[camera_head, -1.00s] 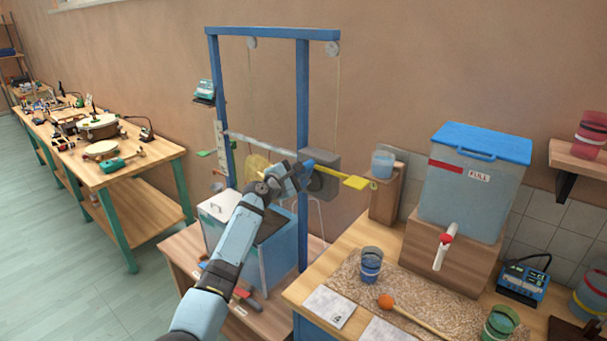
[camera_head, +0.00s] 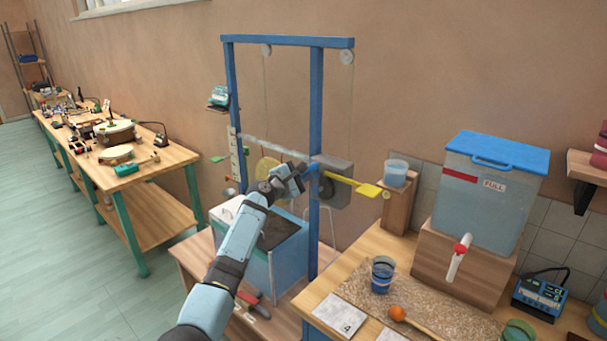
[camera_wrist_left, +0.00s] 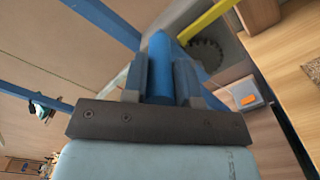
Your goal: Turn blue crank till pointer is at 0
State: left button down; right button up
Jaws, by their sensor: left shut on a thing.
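The blue crank has a round blue handle (camera_wrist_left: 160,65), which stands between the fingers of my left gripper (camera_wrist_left: 172,72) in the left wrist view. The gripper is shut on it. In the head view my left gripper (camera_head: 298,178) is at the crank, just left of a grey box (camera_head: 334,182) on the blue frame (camera_head: 318,110). My wrist and fingers hide most of the crank. A pale upright scale (camera_head: 237,158) is fixed at the frame's left post. Its marks and the pointer's reading are too small to tell. My right gripper is not in view.
A yellow lever (camera_head: 352,183) sticks out to the right of the grey box. To the right, a worktop (camera_head: 375,245) holds a striped cup (camera_head: 382,275) and a water tank (camera_head: 492,190). Floor at left is clear.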

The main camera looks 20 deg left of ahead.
pick_arm(q)
jog(key=shift+a+r, duration=0.15)
jog(key=shift+a, duration=0.15)
jog(key=c, duration=1.3)
grip_release()
jog(key=o, duration=0.4)
jog(key=shift+a+f, duration=0.1)
jog(key=shift+f, duration=0.1)
jog(key=shift+s, duration=0.1)
jog(key=shift+s+f, duration=0.1)
jog(key=shift+s, duration=0.25)
jog(key=v, duration=1.3)
jog(key=shift+b, duration=0.45)
